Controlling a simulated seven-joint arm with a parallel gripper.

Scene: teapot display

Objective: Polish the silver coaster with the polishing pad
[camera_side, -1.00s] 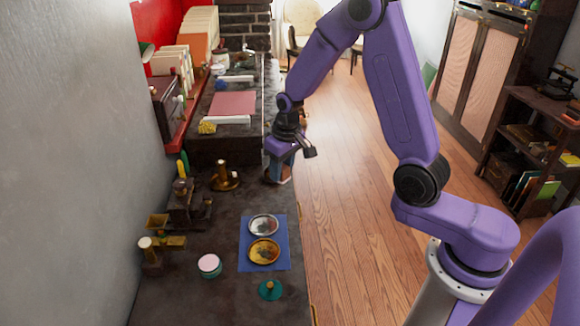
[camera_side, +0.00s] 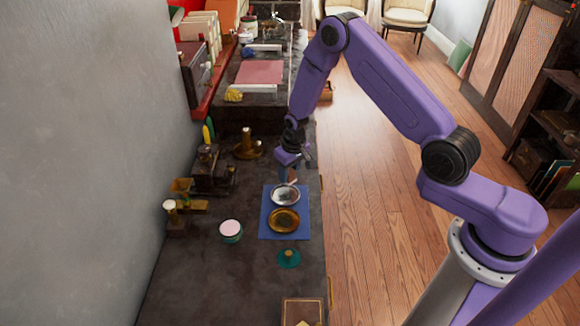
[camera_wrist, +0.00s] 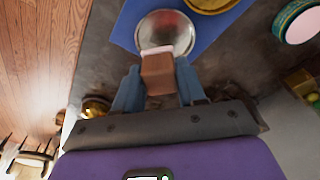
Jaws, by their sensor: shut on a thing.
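My gripper (camera_side: 288,176) is shut on the polishing pad, a brown block with a pale pinkish face (camera_wrist: 157,70). The blue fingers hold the block from both sides in the wrist view. The silver coaster (camera_side: 285,195) is a round, shiny disc lying flat on the blue mat (camera_side: 306,232). It also shows in the wrist view (camera_wrist: 165,25), with the pad's pale face overlapping its near rim. In the side view the pad is at the coaster's far edge, mostly hidden by the gripper. I cannot tell whether the pad touches the coaster.
A gold coaster (camera_side: 284,220) lies on the mat beside the silver one. A round tin with a pink top (camera_side: 231,230) stands left of the mat, and a teal knobbed lid (camera_side: 289,259) in front. Brass and dark metal pieces (camera_side: 207,172) stand along the wall side.

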